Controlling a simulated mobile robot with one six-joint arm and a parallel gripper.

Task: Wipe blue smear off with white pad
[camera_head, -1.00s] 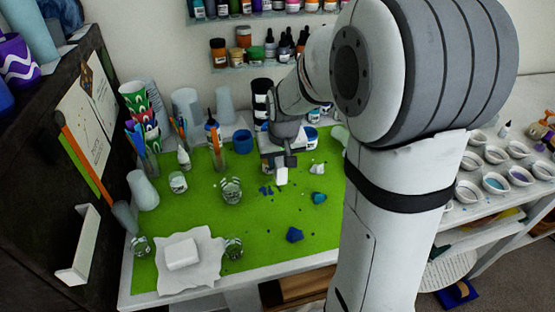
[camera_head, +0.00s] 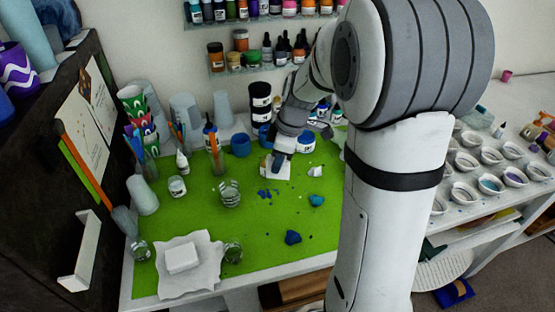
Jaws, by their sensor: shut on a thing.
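My gripper (camera_head: 279,155) is at the back middle of the green mat (camera_head: 190,220), pointing down. It is shut on a small white pad (camera_head: 277,165), which is low over a pale patch at the mat's back. I cannot tell whether the pad touches it. Small dark blue marks (camera_head: 265,193) lie on the mat just in front of the gripper, apart from the pad. They look like the blue smear, though they are too small to tell for sure.
A white block (camera_head: 182,258) rests on white paper at the front left. Blue lumps (camera_head: 293,237) and glass cups (camera_head: 229,193) stand on the mat. Bottles and jars crowd the back edge. The mat's front middle is mostly clear.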

